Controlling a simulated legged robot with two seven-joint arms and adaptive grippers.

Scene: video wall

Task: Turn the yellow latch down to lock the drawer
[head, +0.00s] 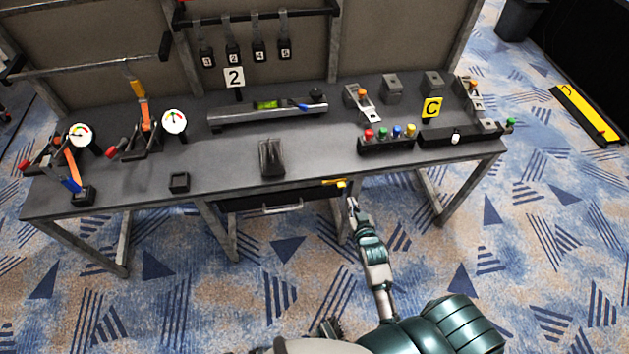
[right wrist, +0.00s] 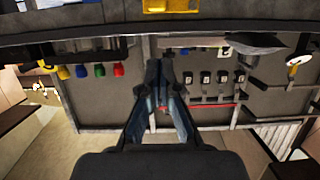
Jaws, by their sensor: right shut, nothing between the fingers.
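The yellow latch (head: 338,183) sits on the front edge of the desk, just right of the drawer. Its arm looks roughly level in the head view. Part of the latch shows at the top edge of the right wrist view (right wrist: 178,5). The dark drawer (head: 240,202) looks closed under the desktop, with a metal bar handle (head: 275,210). My right gripper (head: 350,202) is just below and slightly right of the latch, apart from it as far as I can see. Its fingers (right wrist: 168,66) are shut and empty in the right wrist view. My left gripper is not in view.
The desktop (head: 220,155) overhangs the drawer. A dark holder (head: 271,158) stands above the drawer, and a box with coloured buttons (head: 387,144) is to the right. A desk leg (head: 340,222) stands close beside my right gripper. The carpet in front is clear.

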